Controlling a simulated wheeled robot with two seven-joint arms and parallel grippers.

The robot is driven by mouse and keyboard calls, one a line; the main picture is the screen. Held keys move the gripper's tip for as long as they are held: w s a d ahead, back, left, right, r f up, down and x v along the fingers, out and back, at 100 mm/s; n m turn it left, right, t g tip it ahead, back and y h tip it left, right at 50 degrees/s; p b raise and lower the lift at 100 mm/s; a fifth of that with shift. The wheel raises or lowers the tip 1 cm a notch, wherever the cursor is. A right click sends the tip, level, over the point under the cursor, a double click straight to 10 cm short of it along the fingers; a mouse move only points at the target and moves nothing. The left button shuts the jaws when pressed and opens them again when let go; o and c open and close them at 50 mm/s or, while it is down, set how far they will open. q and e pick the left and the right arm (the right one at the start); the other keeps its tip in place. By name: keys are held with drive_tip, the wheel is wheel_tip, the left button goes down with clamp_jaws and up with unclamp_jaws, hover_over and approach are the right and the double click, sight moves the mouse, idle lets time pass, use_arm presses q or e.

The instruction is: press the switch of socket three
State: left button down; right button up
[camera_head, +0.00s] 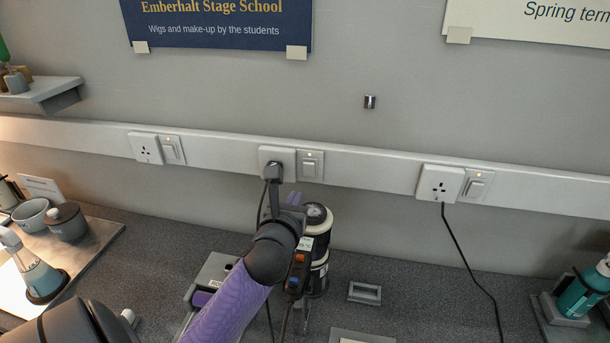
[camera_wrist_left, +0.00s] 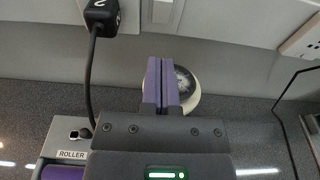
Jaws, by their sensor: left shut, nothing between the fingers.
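Three sockets sit on the white wall rail, each with a rocker switch at its right. The left socket (camera_head: 146,148) is empty beside its switch (camera_head: 171,149). The middle socket (camera_head: 265,153) holds a black plug (camera_head: 276,172), beside its switch (camera_head: 310,165); the wrist view shows the plug (camera_wrist_left: 101,16) and part of that switch (camera_wrist_left: 162,12). The right socket (camera_head: 440,183) has its switch (camera_head: 476,187) and a black cable below. I cannot read socket numbers. My left gripper (camera_head: 295,198) is shut and empty, below the middle switch, apart from it; its purple fingers (camera_wrist_left: 161,66) point toward the rail.
A dark canister with pale rims (camera_head: 318,220) stands behind my left gripper. A roller tray (camera_head: 215,270) lies on the grey counter. A small grey holder (camera_head: 364,292) and a teal bottle (camera_head: 583,292) are to the right. The wall before the right socket is clear.

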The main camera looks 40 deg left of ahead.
sight(308, 167)
use_arm(q)
drive_tip(key=x, duration=0.2)
drive_tip(key=b+x, duration=0.1)
drive_tip(key=x, duration=0.5)
drive_tip(key=shift+w+r, duration=0.1)
drive_tip(key=shift+r, duration=0.25)
drive_tip(key=shift+w+a+r, duration=0.15)
drive_tip(key=shift+w+a, duration=0.1)
drive_tip(key=shift+w, duration=0.25)
drive_tip(key=shift+r, duration=0.1)
